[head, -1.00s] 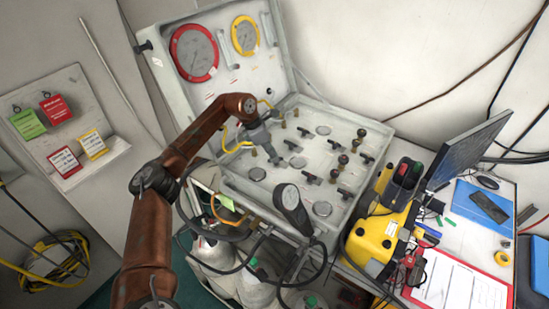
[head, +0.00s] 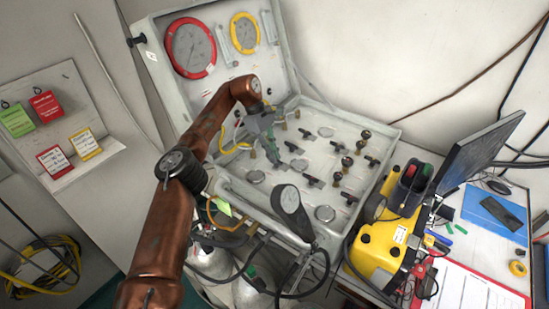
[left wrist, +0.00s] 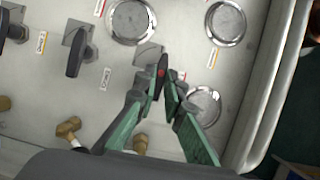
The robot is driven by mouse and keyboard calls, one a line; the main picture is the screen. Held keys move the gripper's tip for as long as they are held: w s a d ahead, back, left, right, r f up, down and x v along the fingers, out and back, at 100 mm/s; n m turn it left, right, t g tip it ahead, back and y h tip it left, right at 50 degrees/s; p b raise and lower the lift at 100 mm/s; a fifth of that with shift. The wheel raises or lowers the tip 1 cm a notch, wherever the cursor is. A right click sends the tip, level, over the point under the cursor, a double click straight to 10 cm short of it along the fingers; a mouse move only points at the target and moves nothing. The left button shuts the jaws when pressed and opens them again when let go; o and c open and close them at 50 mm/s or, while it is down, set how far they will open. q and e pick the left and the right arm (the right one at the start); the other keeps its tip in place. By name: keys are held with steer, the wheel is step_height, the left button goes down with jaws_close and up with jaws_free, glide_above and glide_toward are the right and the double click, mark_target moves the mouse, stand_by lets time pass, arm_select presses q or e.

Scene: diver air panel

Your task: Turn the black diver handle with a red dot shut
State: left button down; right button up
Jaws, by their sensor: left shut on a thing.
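The black handle with a red dot (left wrist: 162,73) shows in the left wrist view between my fingertips, upright in that picture with a slight tilt. My left gripper (left wrist: 163,88) has its green-padded fingers on both sides of it and is shut on it. In the head view my left gripper (head: 271,149) is at the left part of the grey air panel (head: 330,185), and it hides the handle there. The handle's base is partly covered by the fingers. My right gripper is in neither view.
Another black handle (left wrist: 77,52) stands left of the held one. Round gauges (left wrist: 131,20) lie around, one partly behind a finger. Brass knobs (left wrist: 68,128) are near. The raised lid (head: 150,62) rises behind. A yellow case (head: 385,240) stands at the right.

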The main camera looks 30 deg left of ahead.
arm_select(q)
steer(key=shift+m, duration=0.3)
stand_by(0.4)
steer(key=c, duration=2)
jaws_free()
step_height(320, 180, up, 10)
